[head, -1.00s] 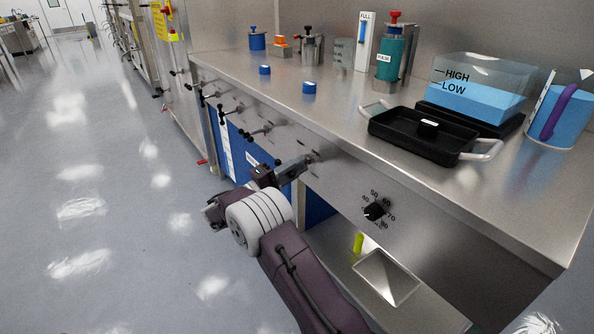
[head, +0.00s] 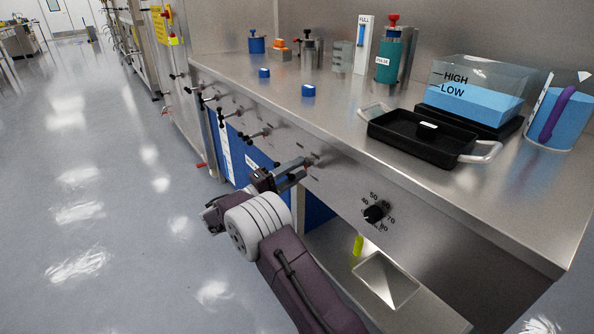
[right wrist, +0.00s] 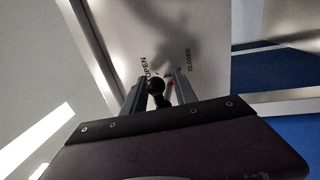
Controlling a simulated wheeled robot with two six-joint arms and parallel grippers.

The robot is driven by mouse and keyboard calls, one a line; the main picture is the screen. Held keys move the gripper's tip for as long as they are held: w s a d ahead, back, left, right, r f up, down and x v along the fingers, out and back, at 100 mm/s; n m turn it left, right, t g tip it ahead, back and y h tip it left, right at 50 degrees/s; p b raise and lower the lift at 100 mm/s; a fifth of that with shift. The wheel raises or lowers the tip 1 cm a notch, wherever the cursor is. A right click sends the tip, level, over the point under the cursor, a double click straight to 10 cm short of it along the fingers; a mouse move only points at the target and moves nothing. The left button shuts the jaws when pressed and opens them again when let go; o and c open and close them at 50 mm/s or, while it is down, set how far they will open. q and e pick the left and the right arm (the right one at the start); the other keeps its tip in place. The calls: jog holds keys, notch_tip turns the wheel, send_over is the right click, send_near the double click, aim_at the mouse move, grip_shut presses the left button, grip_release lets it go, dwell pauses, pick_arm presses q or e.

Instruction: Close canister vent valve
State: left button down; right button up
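In the right wrist view a black ball-ended valve handle (right wrist: 156,84) stands out from the steel panel, close to the word OPEN; the word CLOSED is farther right. My right gripper (right wrist: 160,90) has its two grey fingers apart, one on either side of the handle; I see no clear contact. In the head view my right gripper (head: 297,170) reaches the front panel under the bench edge and hides most of that handle. My left gripper is not in view.
More black valve handles (head: 258,132) stick out along the panel to the left. A dial (head: 374,214) is on the panel to the right. The bench (head: 330,112) above holds a black tray (head: 415,157), a water tank (head: 470,95) and a teal cylinder (head: 388,62). The floor at left is clear.

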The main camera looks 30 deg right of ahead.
jog(key=p+v, duration=0.3)
jog(key=v, duration=0.5)
jog(key=shift+a, duration=0.4)
jog(key=shift+f, duration=0.1)
